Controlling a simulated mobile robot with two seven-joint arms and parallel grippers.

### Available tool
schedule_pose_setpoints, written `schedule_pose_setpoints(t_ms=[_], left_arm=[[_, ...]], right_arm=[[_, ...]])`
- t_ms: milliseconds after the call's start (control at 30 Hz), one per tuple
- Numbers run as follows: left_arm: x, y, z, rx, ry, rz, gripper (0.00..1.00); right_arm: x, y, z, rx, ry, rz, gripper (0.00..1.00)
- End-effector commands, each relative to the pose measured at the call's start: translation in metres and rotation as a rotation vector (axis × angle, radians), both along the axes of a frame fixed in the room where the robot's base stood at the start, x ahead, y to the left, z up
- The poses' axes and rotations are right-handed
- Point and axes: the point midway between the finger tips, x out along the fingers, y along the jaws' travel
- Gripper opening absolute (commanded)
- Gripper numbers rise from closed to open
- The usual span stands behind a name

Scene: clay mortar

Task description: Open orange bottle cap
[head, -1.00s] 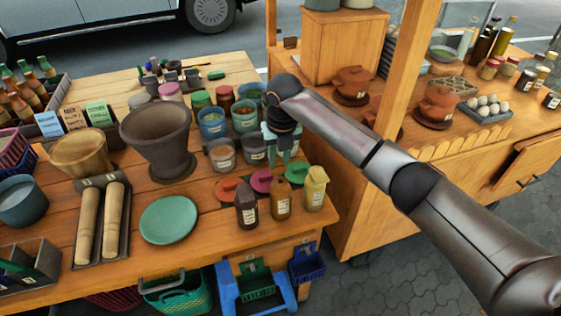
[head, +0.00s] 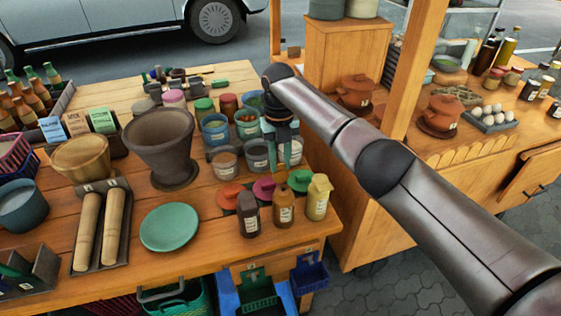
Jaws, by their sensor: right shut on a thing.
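The orange bottle (head: 285,213) stands upright near the front right corner of the wooden table, between a dark purple bottle (head: 248,216) and a yellow bottle (head: 318,200). My right gripper (head: 283,164) points down directly over it, its teal fingers shut on the orange bottle's cap (head: 283,174). The fingers partly hide the cap. I cannot tell whether the cap is apart from the bottle's neck. My left gripper is out of view.
Red (head: 230,195), magenta (head: 264,187) and green (head: 300,181) round pieces lie close behind the bottles. Several jars stand beyond them. A big dark mortar (head: 160,145) and a green plate (head: 169,227) are to the left. The table's front edge is close.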

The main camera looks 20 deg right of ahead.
Motion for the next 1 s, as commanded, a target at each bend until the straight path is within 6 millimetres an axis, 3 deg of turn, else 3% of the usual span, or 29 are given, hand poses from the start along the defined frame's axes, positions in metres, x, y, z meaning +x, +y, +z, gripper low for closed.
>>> schedule_pose_setpoints(t_ms=[633, 667, 900, 1000], left_arm=[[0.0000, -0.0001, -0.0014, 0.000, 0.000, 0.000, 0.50], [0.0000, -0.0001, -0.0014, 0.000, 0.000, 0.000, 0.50], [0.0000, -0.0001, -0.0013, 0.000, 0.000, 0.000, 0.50], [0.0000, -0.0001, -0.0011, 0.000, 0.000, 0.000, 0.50]], right_arm=[[-0.0018, 0.0004, -0.0048, 0.001, 0.025, 0.000, 0.00], [-0.0017, 0.0004, -0.0049, 0.001, 0.025, 0.000, 0.33], [-0.0005, 0.0002, -0.0028, 0.000, 0.019, 0.000, 0.59], [-0.0002, 0.0001, -0.0022, 0.000, 0.018, 0.000, 0.60]])
